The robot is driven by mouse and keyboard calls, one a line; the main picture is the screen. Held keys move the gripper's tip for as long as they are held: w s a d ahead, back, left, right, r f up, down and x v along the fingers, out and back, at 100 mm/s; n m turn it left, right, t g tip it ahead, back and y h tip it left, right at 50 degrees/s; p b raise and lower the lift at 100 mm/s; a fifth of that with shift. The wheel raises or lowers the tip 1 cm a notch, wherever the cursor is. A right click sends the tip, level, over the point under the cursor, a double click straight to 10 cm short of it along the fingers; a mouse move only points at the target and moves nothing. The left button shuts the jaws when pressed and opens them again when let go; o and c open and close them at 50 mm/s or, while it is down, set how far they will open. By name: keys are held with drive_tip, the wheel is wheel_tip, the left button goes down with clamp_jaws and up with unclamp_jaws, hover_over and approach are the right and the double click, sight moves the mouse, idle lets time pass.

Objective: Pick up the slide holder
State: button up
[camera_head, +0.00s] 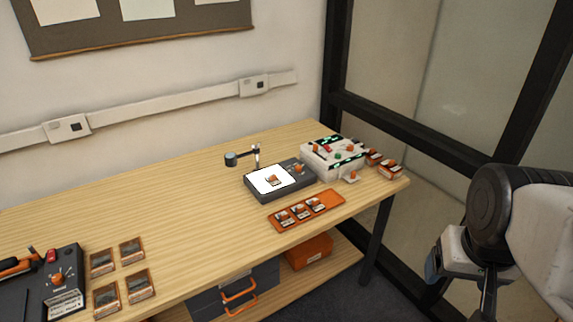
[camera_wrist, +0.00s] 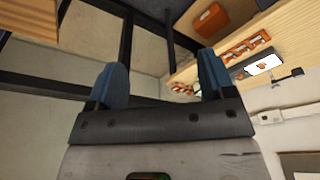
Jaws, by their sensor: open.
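An orange tray (camera_head: 330,199) with several small dark-and-white slides in a row lies near the front edge of the table; it also shows in the wrist view (camera_wrist: 238,50). A single small orange-and-dark slide piece (camera_head: 273,180) lies on the lit white panel of a grey light box (camera_head: 262,196) just behind the tray. I cannot tell which of these is the slide holder. My gripper (camera_wrist: 160,80) is open and empty, its two blue fingers wide apart. In the head view it hangs at the right, off the table and well apart from the tray and light box.
A white device (camera_head: 330,163) with coloured knobs stands right of the light box, with small orange boxes (camera_head: 388,170) beside it. A lamp arm (camera_head: 257,155) stands behind the light box. Framed pieces (camera_head: 131,248) and a dark device (camera_head: 55,285) sit at left. The table's middle is clear.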

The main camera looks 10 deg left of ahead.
idle(0.3)
drive_tip(key=c, duration=0.3)
